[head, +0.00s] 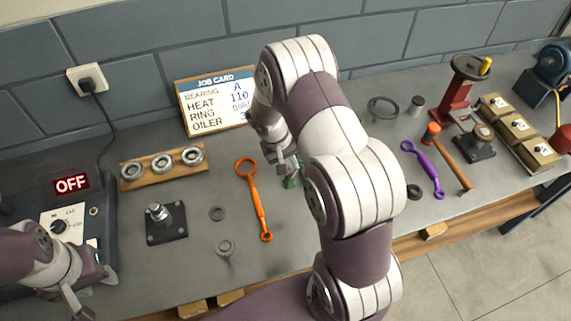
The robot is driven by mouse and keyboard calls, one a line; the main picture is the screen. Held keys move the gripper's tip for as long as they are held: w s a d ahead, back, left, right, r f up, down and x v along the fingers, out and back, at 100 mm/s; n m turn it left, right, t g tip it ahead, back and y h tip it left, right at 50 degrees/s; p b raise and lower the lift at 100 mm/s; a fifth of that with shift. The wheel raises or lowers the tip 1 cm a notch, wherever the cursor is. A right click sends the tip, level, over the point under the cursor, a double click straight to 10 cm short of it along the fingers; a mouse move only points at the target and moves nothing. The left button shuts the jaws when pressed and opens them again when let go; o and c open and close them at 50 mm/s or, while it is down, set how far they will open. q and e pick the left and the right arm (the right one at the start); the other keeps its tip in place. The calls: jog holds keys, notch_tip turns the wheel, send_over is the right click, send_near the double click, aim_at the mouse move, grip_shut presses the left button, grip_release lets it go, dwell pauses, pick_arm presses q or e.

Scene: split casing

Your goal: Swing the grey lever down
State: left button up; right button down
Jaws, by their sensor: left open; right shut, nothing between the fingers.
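I cannot pick out a grey lever for certain; my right arm hides part of the bench middle. My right gripper (289,170) is shut and empty, low over the bench behind my forearm, beside a small dark green item (291,182) that is mostly hidden. I cannot tell whether they touch. My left gripper (88,291) is open at the lower left, in front of the heater box with the OFF display (72,184).
An orange spanner (257,203), a black plate with a post (165,222) and a wooden rack of rings (162,166) lie left of my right arm. A red press (459,98), a purple spanner (425,171), a hammer (450,157) and boxes (518,130) stand right.

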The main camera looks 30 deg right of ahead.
pick_arm(q)
jog(key=shift+f, duration=0.4)
pick_arm(e)
jog(key=shift+s+d, duration=0.1)
jog(key=shift+d, duration=0.4)
pick_arm(q)
jog(key=shift+b, duration=0.3)
pick_arm(e)
jog(key=shift+d, duration=0.1)
jog(key=shift+r, duration=0.15)
jog(key=p+v, duration=0.1)
jog(key=v, duration=0.1)
jog(key=p+v, duration=0.1)
jog(key=shift+a+r, duration=0.3)
jog(key=shift+a, duration=0.05)
pick_arm(q)
jog(key=shift+s+a+r+b, duration=0.1)
jog(key=shift+s+a+b, duration=0.05)
jog(key=shift+a+b, duration=0.7)
pick_arm(e)
jog(key=s+d+r, duration=0.1)
jog(key=d+r, duration=0.4)
jog(key=r, duration=0.2)
jog(key=shift+d, duration=0.25)
